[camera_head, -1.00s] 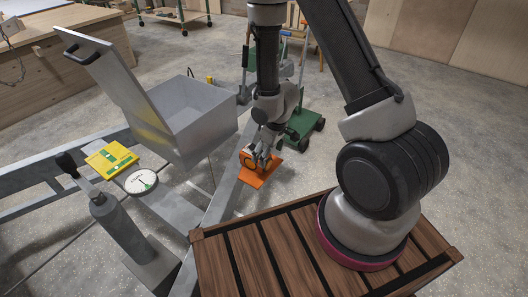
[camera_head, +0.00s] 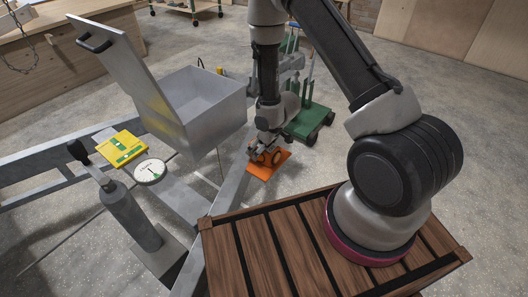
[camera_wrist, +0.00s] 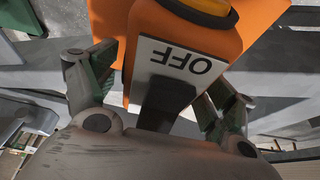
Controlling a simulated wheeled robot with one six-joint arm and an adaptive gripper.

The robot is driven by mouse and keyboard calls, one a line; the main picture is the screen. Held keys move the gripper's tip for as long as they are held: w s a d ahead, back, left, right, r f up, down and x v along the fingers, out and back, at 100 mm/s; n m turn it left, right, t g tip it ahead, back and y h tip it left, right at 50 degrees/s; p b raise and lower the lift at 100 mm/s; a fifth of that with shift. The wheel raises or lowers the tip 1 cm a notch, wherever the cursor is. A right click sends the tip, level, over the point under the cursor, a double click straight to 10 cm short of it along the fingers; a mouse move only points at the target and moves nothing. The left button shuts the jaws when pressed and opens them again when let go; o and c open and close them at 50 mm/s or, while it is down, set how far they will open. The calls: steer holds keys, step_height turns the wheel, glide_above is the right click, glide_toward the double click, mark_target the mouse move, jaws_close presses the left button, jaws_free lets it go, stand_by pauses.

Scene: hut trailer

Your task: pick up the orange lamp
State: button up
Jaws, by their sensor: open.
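The orange lamp (camera_head: 279,160) sits on the grey metal frame in the head view, partly hidden by my gripper (camera_head: 264,152). In the wrist view the lamp (camera_wrist: 258,22) fills the top middle. It shows an amber lens at the top edge, a pale plate reading OFF upside down, and a black switch-like part. My gripper (camera_wrist: 160,95) is open, with one finger on each side of the lamp's plate end. I cannot tell whether the fingers touch it.
A grey metal box (camera_head: 205,110) with its lid raised stands left of my gripper. A yellow device (camera_head: 118,148), a round dial (camera_head: 150,171) and a grey cylinder (camera_head: 125,215) are farther left. A green trolley (camera_head: 308,122) stands behind. Concrete floor is open to the right.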

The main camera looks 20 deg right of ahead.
steer(key=shift+c, duration=0.4)
steer(key=c, duration=1.2)
steer(key=shift+r, duration=0.1)
